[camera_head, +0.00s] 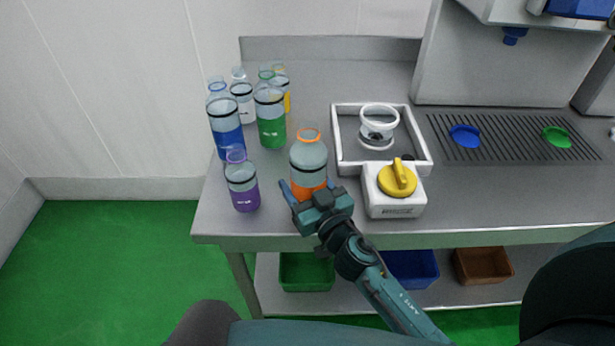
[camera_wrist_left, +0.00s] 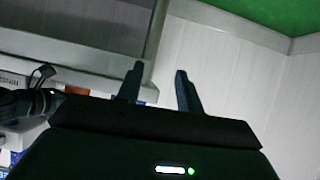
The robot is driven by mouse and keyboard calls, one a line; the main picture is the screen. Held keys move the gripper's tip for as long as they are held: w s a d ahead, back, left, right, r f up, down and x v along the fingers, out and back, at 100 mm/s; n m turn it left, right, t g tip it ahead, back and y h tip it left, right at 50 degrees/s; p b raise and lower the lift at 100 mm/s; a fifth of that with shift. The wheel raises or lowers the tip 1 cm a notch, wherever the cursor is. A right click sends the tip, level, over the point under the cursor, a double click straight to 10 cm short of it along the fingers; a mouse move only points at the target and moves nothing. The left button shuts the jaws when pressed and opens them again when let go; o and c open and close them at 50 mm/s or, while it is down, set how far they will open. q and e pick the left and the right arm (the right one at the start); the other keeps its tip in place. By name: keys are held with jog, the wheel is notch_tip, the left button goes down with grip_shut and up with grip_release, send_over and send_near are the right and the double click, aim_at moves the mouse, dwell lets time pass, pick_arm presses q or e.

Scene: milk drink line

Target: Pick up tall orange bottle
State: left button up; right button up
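The tall orange bottle (camera_head: 309,163), clear with an orange neck ring and orange lower part, stands upright near the front edge of the steel counter. My right gripper (camera_head: 308,186) is at its lower part from the front. One blue finger shows just left of the bottle, seemingly with a small gap; the other is mostly hidden at its right side. The fingers look spread around the bottle, but contact is not clear. My left gripper (camera_wrist_left: 158,82) shows only in the left wrist view, open and empty, away from the bottles.
A purple bottle (camera_head: 243,188) stands close left; blue (camera_head: 225,128), green (camera_head: 270,122), white and yellow bottles stand behind. A white tray (camera_head: 428,158) and white device with yellow knob (camera_head: 397,182) are right. Bins sit on the shelf below.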

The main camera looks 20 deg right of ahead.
aim_at(304, 132)
jog(key=shift+r, duration=0.1)
jog(key=shift+r+p, duration=0.3)
jog(key=shift+r, duration=0.1)
notch_tip(304, 132, up, 3)
jog(key=shift+r+p, duration=0.15)
jog(key=shift+p, duration=0.75)
notch_tip(304, 132, up, 4)
jog(key=shift+r+p, duration=0.2)
jog(key=shift+p, duration=0.5)
notch_tip(304, 132, up, 5)
jog(key=p, duration=0.3)
jog(key=shift+f, duration=0.1)
notch_tip(304, 132, up, 10)
jog(key=shift+f, duration=0.25)
pick_arm(q)
jog(key=r, duration=0.1)
jog(key=a+r, duration=0.1)
jog(key=r, duration=0.1)
jog(key=shift+s+a+r+g+y, duration=0.2)
jog(key=shift+s+r+g+y, duration=0.05)
jog(key=shift+s+g+y, duration=0.15)
jog(key=shift+s+f, duration=0.1)
